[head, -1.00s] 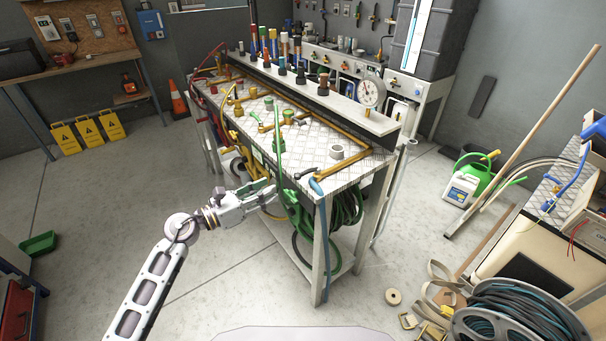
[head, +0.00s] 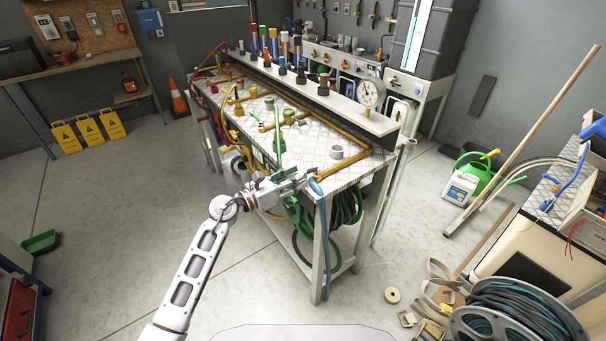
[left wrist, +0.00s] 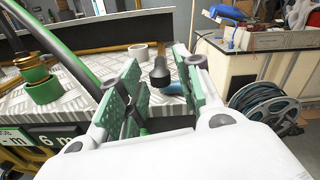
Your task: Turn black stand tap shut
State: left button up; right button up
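The black tap handle (left wrist: 160,70) shows in the left wrist view, seen between the two finger pads of my left gripper (left wrist: 162,80). A blue hose (left wrist: 172,88) runs off just beside it. In the head view my left gripper (head: 304,180) is at the front corner of the bench, right by the tap, and partly covers it. Its fingers are open, with a clear gap between the green pads. I cannot tell whether either pad touches the handle. The blue hose (head: 320,215) hangs down the bench's front leg. My right gripper is in neither view.
The metal-topped bench (head: 352,172) carries brass pipework (head: 340,167), a white pipe ring (head: 336,152) and a green tap (head: 288,114). A green hose (head: 279,130) rises close to my left gripper. Coiled green hose (head: 347,205) hangs under the bench.

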aim_at(308, 172)
pick_arm(q)
jog(key=shift+x, duration=1.5)
jog(key=shift+c, duration=0.2)
grip_shut()
